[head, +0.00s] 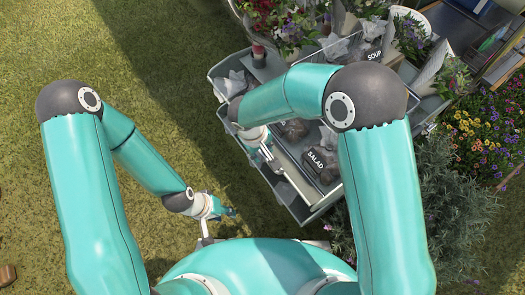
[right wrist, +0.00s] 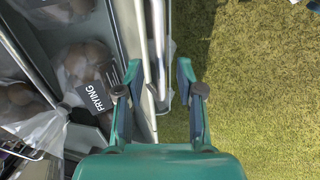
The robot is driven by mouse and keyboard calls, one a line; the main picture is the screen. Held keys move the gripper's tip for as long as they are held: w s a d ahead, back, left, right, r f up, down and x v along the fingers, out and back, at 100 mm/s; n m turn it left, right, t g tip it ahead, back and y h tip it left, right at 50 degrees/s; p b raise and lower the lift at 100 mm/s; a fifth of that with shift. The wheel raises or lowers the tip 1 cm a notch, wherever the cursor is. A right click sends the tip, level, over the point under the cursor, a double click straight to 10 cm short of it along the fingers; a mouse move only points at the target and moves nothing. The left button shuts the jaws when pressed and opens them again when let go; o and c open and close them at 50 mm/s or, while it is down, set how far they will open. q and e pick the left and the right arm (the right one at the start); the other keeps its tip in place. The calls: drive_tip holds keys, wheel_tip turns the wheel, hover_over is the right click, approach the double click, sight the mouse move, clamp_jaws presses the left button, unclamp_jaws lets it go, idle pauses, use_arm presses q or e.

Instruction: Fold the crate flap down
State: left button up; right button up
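The grey crate (head: 299,208) stands on the grass right of centre in the head view, with bagged produce inside. My right gripper (head: 268,160) is at the crate's left long side, over its edge. In the right wrist view its two fingers (right wrist: 158,85) are apart, on either side of a pale upright panel edge (right wrist: 152,35), which looks like the flap. I cannot tell whether either finger touches it. My right arm hides part of the crate in the head view. My left gripper (head: 225,211) is low over the grass, left of the crate; its fingers are too small to read.
Bags labelled SALAD (head: 318,166), SOUP (head: 374,54) and FRYING (right wrist: 85,72) lie in the crate. Potted flowers (head: 283,22) stand behind it, and flowering plants (head: 480,135) crowd its right side. The grass (head: 165,90) to the left is open.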

clamp_jaws()
idle(0.3)
